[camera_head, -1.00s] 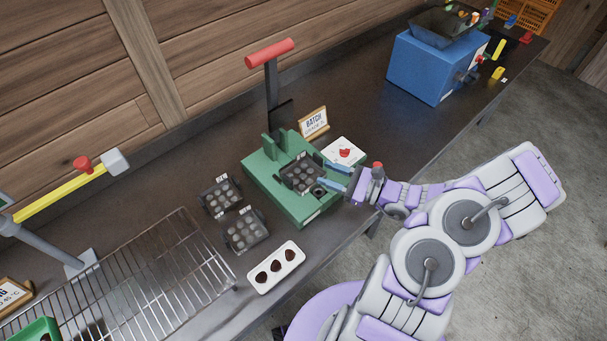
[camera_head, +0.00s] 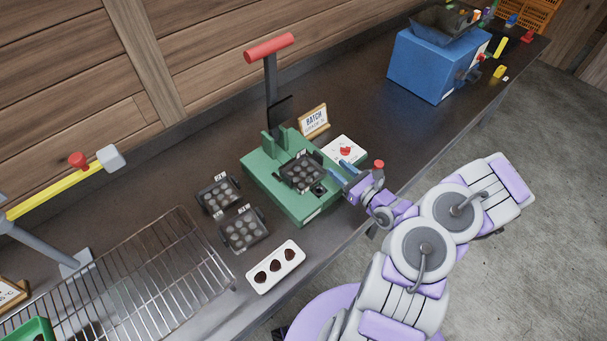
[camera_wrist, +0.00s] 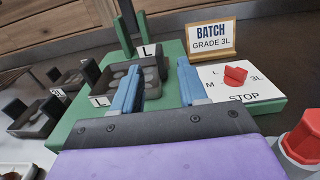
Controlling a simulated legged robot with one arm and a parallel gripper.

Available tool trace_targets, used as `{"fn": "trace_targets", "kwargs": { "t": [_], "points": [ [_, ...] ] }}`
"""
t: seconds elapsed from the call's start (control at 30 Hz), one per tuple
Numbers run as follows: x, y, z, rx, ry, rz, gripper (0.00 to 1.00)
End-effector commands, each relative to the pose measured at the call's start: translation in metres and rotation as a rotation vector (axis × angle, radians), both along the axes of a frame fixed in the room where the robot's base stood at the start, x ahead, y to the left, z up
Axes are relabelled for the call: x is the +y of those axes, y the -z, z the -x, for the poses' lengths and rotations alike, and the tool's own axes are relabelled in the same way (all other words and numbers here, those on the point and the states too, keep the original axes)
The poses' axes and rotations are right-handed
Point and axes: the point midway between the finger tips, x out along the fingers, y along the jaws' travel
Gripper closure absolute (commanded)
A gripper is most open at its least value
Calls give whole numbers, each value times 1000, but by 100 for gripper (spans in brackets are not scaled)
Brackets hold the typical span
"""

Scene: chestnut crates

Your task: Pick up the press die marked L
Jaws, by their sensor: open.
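The press die marked L (camera_head: 302,174) is a dark tray with round hollows, sitting on the green press (camera_head: 287,203) under its raised lever. In the wrist view the die (camera_wrist: 152,72) shows two white L labels. My gripper (camera_head: 341,170) is at the die's right side in the head view. In the wrist view my gripper (camera_wrist: 157,82) has its two blue fingers spread, empty. The left finger overlaps the die's near right part in the picture; the right finger is to the right of the die. I cannot tell whether either finger touches it.
Two other dark dies (camera_head: 219,195) (camera_head: 243,230) lie left of the press. A white tray with chestnuts (camera_head: 275,267) is in front. The BATCH GRADE 3L sign (camera_wrist: 211,40) and a red dial (camera_wrist: 235,75) stand right of the die. The press lever (camera_head: 270,49) rises behind.

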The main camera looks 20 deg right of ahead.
Motion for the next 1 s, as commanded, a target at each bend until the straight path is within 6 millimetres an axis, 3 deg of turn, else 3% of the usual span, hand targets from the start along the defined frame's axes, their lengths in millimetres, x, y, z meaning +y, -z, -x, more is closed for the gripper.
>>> {"fn": "trace_targets", "kwargs": {
  "t": [0.13,0.47,0.7,1.0],
  "points": [
    [10,2,-22,-1,-5,2,57],
    [20,3,-44,-3,-4,0,57],
    [34,9,-74,-3,-4,2,57],
    [36,7,-82,-3,1,-1,57]
  ]
}}
